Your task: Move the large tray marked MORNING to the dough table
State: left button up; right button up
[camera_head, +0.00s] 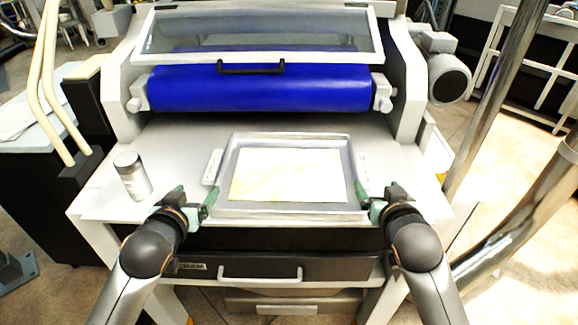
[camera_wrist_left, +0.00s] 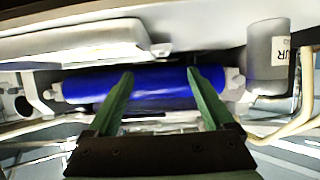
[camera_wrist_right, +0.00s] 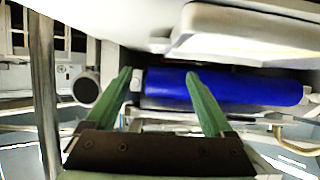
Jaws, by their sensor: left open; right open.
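A grey rectangular tray (camera_head: 292,211) with a pale flat sheet (camera_head: 288,175) in it lies on the sheeter's white table, in front of the blue roller. Small white tabs stand at its left (camera_head: 213,167) and right sides; I cannot read a MORNING mark. My left gripper (camera_head: 209,198) is open and empty by the tray's front left corner. My right gripper (camera_head: 363,195) is open and empty by the front right corner. I cannot tell if either touches the tray. In both wrist views its underside or edge shows beyond the fingers, in the left (camera_wrist_left: 80,42) and right (camera_wrist_right: 245,30).
A grey labelled canister (camera_head: 132,176) stands on the table left of the tray. The blue roller (camera_head: 262,88) and its clear guard (camera_head: 260,35) are behind. A drawer with a white handle (camera_head: 260,273) is below. A metal pole (camera_head: 497,95) rises at the right.

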aim_at(213, 170)
pick_arm(q)
jog(key=shift+s, duration=0.15)
pick_arm(e)
jog(key=shift+s, duration=0.15)
pick_arm(q)
jog(key=shift+x, duration=6.35)
pick_arm(e)
jog(key=shift+x, duration=6.35)
pick_arm(q)
jog(key=shift+c, duration=0.2)
pick_arm(e)
jog(key=shift+a, duration=0.1)
jog(key=shift+c, duration=0.2)
pick_arm(q)
grip_shut()
pick_arm(e)
grip_shut()
pick_arm(q)
jog(key=shift+a, duration=0.1)
jog(key=shift+r, duration=0.25)
pick_arm(e)
jog(key=shift+r, duration=0.35)
